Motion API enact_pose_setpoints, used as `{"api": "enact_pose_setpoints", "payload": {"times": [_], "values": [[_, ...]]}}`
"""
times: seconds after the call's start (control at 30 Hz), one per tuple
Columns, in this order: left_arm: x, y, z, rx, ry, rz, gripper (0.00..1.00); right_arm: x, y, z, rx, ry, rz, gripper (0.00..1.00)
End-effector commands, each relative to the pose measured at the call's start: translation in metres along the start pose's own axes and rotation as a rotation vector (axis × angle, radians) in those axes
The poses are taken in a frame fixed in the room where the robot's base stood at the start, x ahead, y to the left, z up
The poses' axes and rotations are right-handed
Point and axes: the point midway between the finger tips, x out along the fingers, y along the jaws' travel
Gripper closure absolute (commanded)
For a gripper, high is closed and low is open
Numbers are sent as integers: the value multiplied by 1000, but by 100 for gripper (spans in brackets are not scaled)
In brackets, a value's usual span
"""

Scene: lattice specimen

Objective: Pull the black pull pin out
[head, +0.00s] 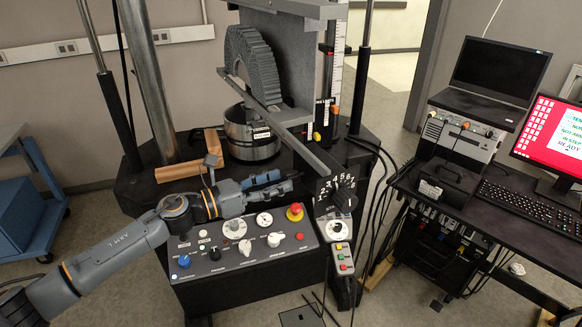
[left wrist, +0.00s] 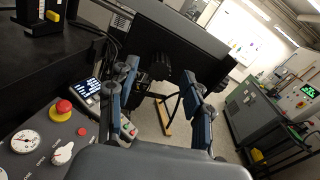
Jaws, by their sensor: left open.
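A black knob-like part (head: 344,199), which may be the black pull pin, sits on a dark plate with white numbers (head: 328,190), right of the control panel. I cannot tell the pin for certain. My left gripper (head: 284,182) is open above the panel's back edge, left of the numbered plate and apart from it. In the left wrist view, the two fingers of my left gripper (left wrist: 161,82) stand apart with nothing held. A dark round part (left wrist: 160,66) shows beyond and between them, in front of a large black plate (left wrist: 178,48). My right gripper is out of view.
The control panel (head: 217,262) carries knobs and a red emergency button (head: 295,211) just below the gripper. A long grey bar (head: 268,117) slants above it. A handset with coloured buttons (head: 343,258) hangs below the numbered plate. A computer desk (head: 530,207) stands right.

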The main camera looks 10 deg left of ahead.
Motion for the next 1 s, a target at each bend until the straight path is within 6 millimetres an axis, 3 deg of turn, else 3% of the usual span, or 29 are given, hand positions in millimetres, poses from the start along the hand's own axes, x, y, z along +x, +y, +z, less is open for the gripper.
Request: {"api": "enact_pose_setpoints", "payload": {"times": [0.1,0.23,0.63,0.9,1.0], "values": [[21,-2,4,1,-1,-2,50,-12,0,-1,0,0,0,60],[35,0,2,0,0,0,50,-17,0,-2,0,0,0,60],[43,0,-1,0,1,1,50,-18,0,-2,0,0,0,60],[43,0,-1,0,1,1,100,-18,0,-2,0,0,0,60],[43,0,-1,0,1,1,100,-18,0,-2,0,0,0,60]]}}
